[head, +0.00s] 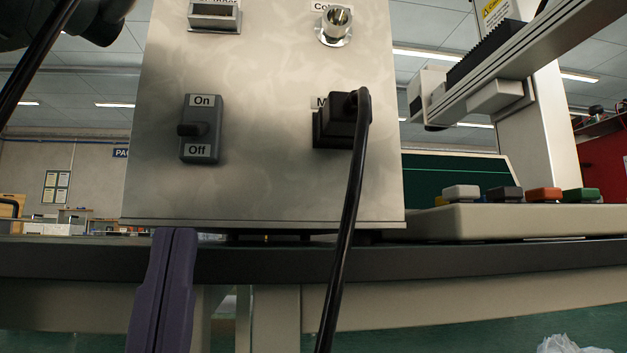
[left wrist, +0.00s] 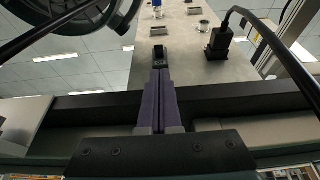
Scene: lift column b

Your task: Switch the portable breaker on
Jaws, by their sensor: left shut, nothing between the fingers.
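The portable breaker is a metal box (head: 265,185) standing on a table. Its dark grey switch (head: 201,129) has an On label above and an Off label below; the lever sticks out near the middle and its position is hard to tell. My left gripper (head: 178,232) has purple fingers, shut and empty, just below the switch near the box's lower edge. In the left wrist view the shut fingers (left wrist: 160,72) point up toward the switch (left wrist: 159,52), partly covering its lower part. My right gripper is not in view.
A black plug (head: 335,124) with a thick cable hanging down sits right of the switch. A round metal connector (head: 336,24) is above it. The dark table edge (head: 480,253) runs below the box. A panel with coloured buttons (head: 530,222) stands to the right.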

